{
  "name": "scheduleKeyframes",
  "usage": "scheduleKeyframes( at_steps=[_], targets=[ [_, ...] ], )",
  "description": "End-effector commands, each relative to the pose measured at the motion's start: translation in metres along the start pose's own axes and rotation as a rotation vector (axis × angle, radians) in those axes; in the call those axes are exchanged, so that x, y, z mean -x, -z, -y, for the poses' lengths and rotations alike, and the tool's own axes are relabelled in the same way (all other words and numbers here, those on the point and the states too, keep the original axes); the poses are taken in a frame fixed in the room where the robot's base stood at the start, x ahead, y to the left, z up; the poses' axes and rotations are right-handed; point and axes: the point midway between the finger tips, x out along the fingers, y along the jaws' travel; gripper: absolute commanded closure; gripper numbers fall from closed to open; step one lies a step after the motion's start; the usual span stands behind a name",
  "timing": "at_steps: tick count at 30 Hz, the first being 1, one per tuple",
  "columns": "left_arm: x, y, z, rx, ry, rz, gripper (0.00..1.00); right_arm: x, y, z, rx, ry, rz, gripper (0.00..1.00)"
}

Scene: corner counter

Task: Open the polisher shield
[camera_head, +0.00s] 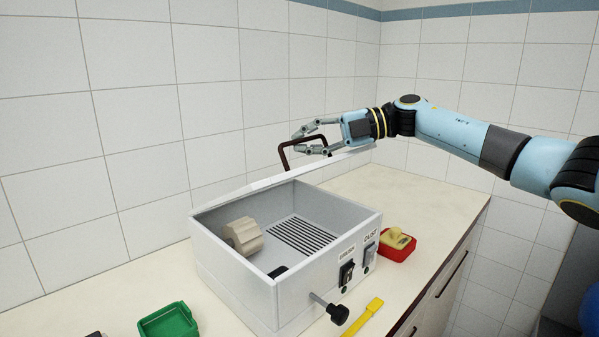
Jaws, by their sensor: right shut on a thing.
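The polisher (265,292) is a light grey box on the counter, with its top open and a beige polishing wheel (245,235) and a slotted grate inside. Its shield (285,178) is a pale panel raised at the back edge and seen nearly edge-on. A dark brown handle (284,152) stands up from the shield. My right gripper (299,142) is shut on the handle, with its fingers around the bar. My left gripper is not in view.
A red tray (397,252) with a yellowish block stands right of the polisher. A green tray (168,323) and a yellow tool (363,318) lie in front. A black knob (338,313) sticks out from the polisher's front. Tiled walls close off the back.

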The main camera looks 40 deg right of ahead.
Motion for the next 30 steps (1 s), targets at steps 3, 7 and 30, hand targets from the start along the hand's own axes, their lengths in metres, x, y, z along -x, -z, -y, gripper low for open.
scheduleKeyframes(
  at_steps=[3, 7, 30],
  targets=[
    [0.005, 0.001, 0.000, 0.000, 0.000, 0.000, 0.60, -0.004, -0.004, -0.022, -0.018, 0.010, -0.008, 1.00],
    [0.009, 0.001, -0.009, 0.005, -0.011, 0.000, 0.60, -0.008, -0.008, -0.034, -0.058, 0.050, -0.007, 1.00],
    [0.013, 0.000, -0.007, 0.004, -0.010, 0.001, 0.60, -0.012, -0.013, -0.041, -0.095, 0.091, -0.006, 0.76]
  ],
)
